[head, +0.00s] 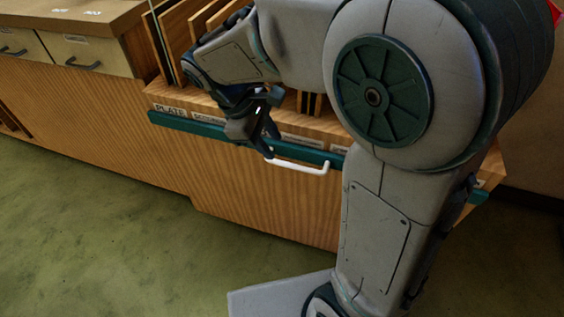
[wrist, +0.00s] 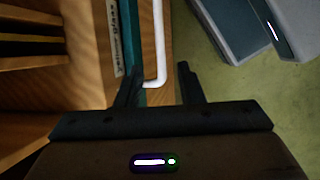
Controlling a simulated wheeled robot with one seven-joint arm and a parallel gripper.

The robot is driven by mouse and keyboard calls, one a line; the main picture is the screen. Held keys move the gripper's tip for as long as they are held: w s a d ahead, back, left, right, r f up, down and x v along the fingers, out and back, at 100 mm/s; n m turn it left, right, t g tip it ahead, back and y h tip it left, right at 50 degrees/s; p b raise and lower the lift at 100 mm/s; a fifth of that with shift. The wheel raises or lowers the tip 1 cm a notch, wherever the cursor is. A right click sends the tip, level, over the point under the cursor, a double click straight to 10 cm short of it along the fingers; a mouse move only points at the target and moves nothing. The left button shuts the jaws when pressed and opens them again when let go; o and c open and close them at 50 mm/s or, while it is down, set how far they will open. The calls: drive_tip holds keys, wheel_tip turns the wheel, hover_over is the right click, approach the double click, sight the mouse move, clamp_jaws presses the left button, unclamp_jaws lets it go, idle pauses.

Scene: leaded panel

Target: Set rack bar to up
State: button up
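The rack bar (head: 210,133) is a long teal bar lying across the front of the wooden rack, just below its labels. A white U-shaped handle (head: 300,165) sticks out from it. In the wrist view the bar (wrist: 132,45) and handle (wrist: 160,40) run away from me on the upper middle. My gripper (head: 268,130) is at the handle's left end in the head view. In the wrist view my gripper (wrist: 158,73) is open, and the handle's near bend appears between its fingers. I cannot tell whether they touch it. My arm hides the bar's right part.
The wooden rack (head: 270,205) holds upright boards in slots (head: 175,45). A label reading PLATE (head: 171,109) is on its front edge. A drawer cabinet (head: 85,55) stands at the left.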

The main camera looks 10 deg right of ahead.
sight(286, 163)
drive_tip(key=b+x, duration=0.2)
drive_tip(key=x, duration=0.4)
drive_tip(key=shift+d+f, duration=0.15)
drive_tip(key=shift+f, duration=0.15)
drive_tip(key=shift+r, duration=0.1)
clamp_jaws()
